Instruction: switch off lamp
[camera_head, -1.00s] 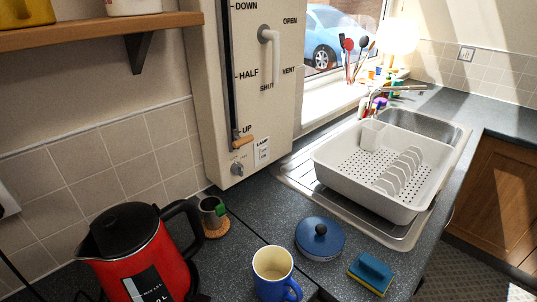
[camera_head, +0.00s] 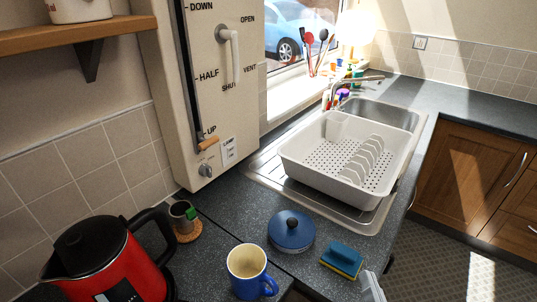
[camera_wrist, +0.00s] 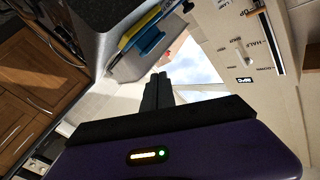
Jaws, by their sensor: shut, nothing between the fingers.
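A bright glowing lamp (camera_head: 357,32) stands at the far end of the window sill, partly washed out by light. A cream wall panel (camera_head: 185,110) left of the window carries a small white plate that seems to read LAMP (camera_head: 228,150); the position of any switch on it is too small to tell. A round knob (camera_head: 205,170) and a wooden-ended lever (camera_head: 208,144) near UP sit beside it. My gripper (camera_wrist: 158,85) is shut and empty in the wrist view, apart from the panel, which shows at upper right (camera_wrist: 245,50).
A red kettle (camera_head: 115,265), a blue and cream mug (camera_head: 248,272), a blue lid (camera_head: 291,231) and a sponge (camera_head: 341,260) stand on the counter below the panel. A white handle (camera_head: 230,45) juts from the panel.

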